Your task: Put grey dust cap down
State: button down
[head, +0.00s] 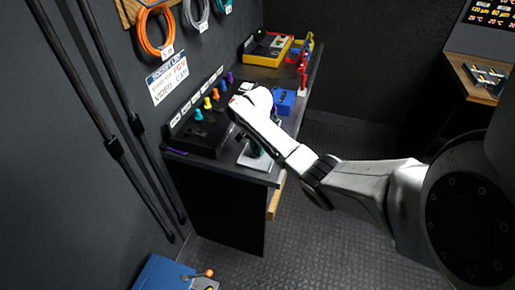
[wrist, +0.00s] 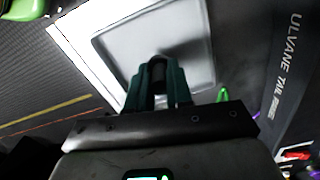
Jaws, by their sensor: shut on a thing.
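My gripper (wrist: 158,85) shows in the wrist view with its two dark teal fingers close together. They are shut on a small dark grey piece, the dust cap (wrist: 158,68), mostly hidden between the fingertips. Behind the fingertips is a pale grey square tray (wrist: 130,45) with a raised rim. I cannot tell how far the cap is above the tray. In the head view my gripper (head: 254,148) is largely hidden by my own arm, over the tray (head: 247,163) at the near end of the bench. The cap does not show there.
A black panel (head: 196,140) with several coloured plugs lies left of the tray. A blue box (head: 284,101) and a yellow-and-red case (head: 268,50) stand farther back on the bench (head: 225,168). Cables hang on the wall. A blue case (head: 165,274) is on the floor.

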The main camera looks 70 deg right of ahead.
jog(key=shift+f, duration=0.15)
jog(key=c, duration=1)
grip_release()
